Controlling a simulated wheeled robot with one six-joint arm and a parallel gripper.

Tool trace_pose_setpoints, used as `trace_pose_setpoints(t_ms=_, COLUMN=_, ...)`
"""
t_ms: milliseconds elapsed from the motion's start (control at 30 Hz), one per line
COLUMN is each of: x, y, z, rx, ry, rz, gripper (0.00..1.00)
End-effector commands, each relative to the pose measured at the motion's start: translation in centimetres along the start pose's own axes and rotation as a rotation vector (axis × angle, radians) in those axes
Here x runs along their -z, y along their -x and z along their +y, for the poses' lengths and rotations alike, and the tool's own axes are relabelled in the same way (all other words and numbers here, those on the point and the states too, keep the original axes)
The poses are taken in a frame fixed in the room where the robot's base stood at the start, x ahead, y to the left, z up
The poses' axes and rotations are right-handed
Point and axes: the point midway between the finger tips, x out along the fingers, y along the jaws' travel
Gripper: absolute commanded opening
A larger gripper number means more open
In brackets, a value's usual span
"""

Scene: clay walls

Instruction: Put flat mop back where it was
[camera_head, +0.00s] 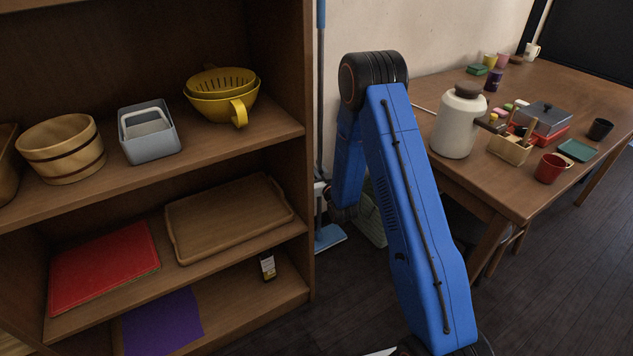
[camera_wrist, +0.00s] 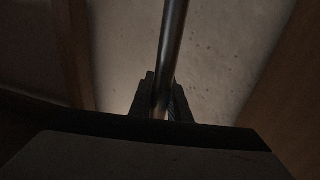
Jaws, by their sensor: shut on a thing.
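The flat mop (camera_head: 329,237) stands upright in the narrow gap between the wooden shelf unit and the table, by the wall. In the wrist view the mop's pole (camera_wrist: 173,45) runs up between the fingers. My gripper (camera_wrist: 161,98) is shut on the pole. In the head view my blue arm hides part of the gap, and the gripper is mostly hidden behind it. I cannot tell whether the mop head touches the floor.
The wooden shelf unit (camera_head: 308,190) stands close on the left, holding a yellow colander (camera_head: 220,95), a grey bin and trays. A pale green object (camera_head: 372,222) is behind my arm. The wooden table (camera_head: 520,190) on the right carries a large jar (camera_head: 458,125) and several cups. Dark floor is clear in front.

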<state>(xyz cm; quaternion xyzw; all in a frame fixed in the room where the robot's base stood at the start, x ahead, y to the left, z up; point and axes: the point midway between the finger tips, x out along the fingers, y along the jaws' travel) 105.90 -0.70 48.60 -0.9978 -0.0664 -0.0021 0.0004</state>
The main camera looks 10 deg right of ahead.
Motion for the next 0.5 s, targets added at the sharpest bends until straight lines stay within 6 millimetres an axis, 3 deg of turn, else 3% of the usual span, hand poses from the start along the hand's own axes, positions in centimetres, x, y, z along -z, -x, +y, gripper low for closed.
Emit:
trace_pose_setpoints(t_ms=267, x=-1.1, y=0.0, z=0.0, rx=0.0, ry=0.0, rz=0.002, gripper=0.0)
trace_pose_setpoints(t_ms=500, x=-3.8, y=0.0, z=0.0, rx=0.0, ry=0.0, rz=0.002, gripper=0.0)
